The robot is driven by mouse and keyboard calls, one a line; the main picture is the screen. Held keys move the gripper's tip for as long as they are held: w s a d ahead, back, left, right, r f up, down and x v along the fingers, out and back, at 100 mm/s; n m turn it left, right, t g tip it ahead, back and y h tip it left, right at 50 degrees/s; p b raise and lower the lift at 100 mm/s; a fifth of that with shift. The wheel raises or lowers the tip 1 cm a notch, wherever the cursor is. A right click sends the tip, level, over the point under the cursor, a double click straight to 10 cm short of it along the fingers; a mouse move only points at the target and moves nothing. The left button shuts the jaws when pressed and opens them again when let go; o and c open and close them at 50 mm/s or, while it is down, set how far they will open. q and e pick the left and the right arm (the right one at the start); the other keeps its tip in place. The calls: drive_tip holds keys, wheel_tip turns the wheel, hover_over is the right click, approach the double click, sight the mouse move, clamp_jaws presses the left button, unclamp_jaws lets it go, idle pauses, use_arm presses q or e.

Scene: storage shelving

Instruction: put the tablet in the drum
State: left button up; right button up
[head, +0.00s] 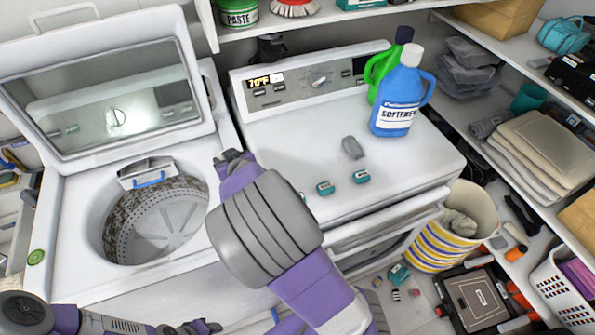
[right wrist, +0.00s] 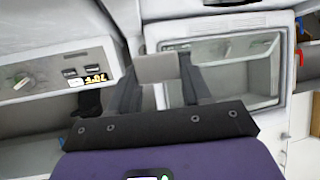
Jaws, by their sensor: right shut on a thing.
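The drum (head: 160,235) is the open round tub of the top-loading washer at left in the head view, with its lid raised. My right gripper (head: 232,157) is above the white machine tops, just right of the drum opening. In the right wrist view my right gripper (right wrist: 158,85) is shut on a small pale grey block, which I take as the tablet (right wrist: 155,68). The tablet is hidden in the head view. My left gripper (head: 200,327) is low at the bottom edge, only partly visible, and its jaws are unclear.
Two small teal boxes (head: 325,188) and a grey item (head: 352,147) lie on the dryer top (head: 290,150). A blue softener bottle (head: 398,100) and a green bottle (head: 384,65) stand behind them. The raised lid (head: 110,100) stands behind the drum.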

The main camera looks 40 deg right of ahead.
drive_tip(key=d+f+m+g+h, duration=0.2)
drive_tip(key=d+m+h, duration=0.4)
drive_tip(key=d+h, duration=0.15)
drive_tip(key=s+d+r+m+g+h+p, duration=0.2)
drive_tip(key=s+d+m+g+h, duration=0.1)
drive_tip(key=m+g, duration=1)
drive_tip(key=shift+s+d+m+h, duration=0.45)
drive_tip(key=shift+s+m, duration=0.25)
drive_tip(key=shift+s, duration=0.5)
wheel_tip(320, 180, down, 10)
drive_tip(key=shift+r+b, duration=0.15)
drive_tip(key=shift+b, duration=0.15)
